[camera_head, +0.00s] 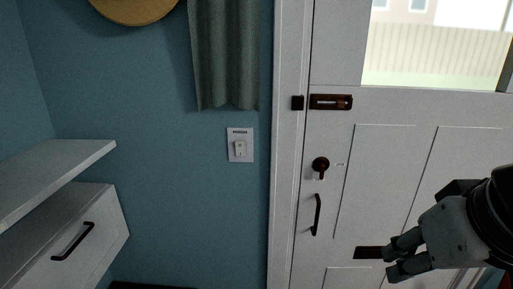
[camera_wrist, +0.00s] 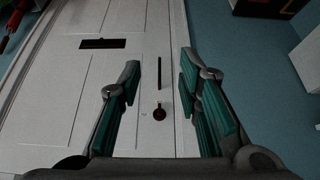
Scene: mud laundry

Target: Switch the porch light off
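The porch light switch (camera_head: 240,148) is a small white rocker on a white plate with a dark label along its top. It is on the blue wall, left of the door frame, in the head view. I cannot tell which way the rocker is set. My gripper (camera_head: 390,259) is at the lower right of the head view, in front of the white door and well to the right of and below the switch. In the wrist view my gripper (camera_wrist: 158,88) has its two fingers wide apart with nothing between them. The switch does not show in the wrist view.
The white door (camera_head: 385,190) has a dark bolt (camera_head: 331,102), a knob (camera_head: 320,164), a pull handle (camera_head: 316,214) and a mail slot (camera_head: 369,253). A green curtain (camera_head: 224,55) hangs above the switch. A white shelf (camera_head: 50,170) and drawer (camera_head: 75,235) jut out at left.

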